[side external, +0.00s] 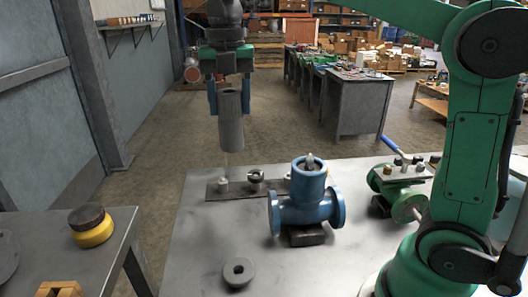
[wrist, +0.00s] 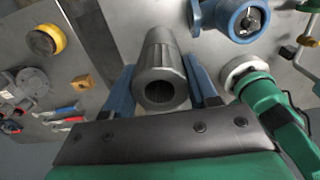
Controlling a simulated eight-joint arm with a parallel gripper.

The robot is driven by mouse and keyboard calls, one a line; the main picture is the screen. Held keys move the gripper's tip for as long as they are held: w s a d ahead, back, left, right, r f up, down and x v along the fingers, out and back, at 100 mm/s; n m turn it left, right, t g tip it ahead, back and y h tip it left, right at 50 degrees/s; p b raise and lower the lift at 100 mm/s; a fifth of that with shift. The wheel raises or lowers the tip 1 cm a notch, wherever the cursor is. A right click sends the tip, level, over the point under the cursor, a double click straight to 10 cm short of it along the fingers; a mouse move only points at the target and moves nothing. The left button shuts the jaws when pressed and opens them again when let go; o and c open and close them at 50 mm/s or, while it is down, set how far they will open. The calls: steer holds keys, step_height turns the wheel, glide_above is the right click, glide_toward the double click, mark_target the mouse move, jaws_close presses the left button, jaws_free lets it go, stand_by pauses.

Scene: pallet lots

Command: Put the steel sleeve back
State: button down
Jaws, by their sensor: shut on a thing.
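The steel sleeve (side external: 231,130) is a grey upright cylinder. My gripper (side external: 229,108) is shut on it, with a blue finger on each side. The sleeve hangs above the table with its lower end clear of a dark flat plate (side external: 240,190). A thin pale upright pin (side external: 224,172) stands on that plate, almost under the sleeve in this view. In the wrist view the sleeve (wrist: 160,60) sits between both fingers and its open bore faces the camera. What lies directly beneath it is hidden there.
A blue flanged valve body (side external: 306,208) stands right of the plate. A grey ring (side external: 238,273) lies at the table's front. A green valve with a blue lever (side external: 400,175) is at the right. A side table (side external: 60,230) holds a yellow-and-black round part (side external: 90,226).

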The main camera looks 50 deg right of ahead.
steer(key=f, duration=2)
steer(key=shift+w+a+f, duration=0.1)
steer(key=shift+w+a, duration=0.15)
steer(key=shift+a, duration=0.15)
steer(key=shift+f, duration=0.1)
steer(key=shift+c, duration=1.2)
jaws_free()
step_height(320, 180, up, 12)
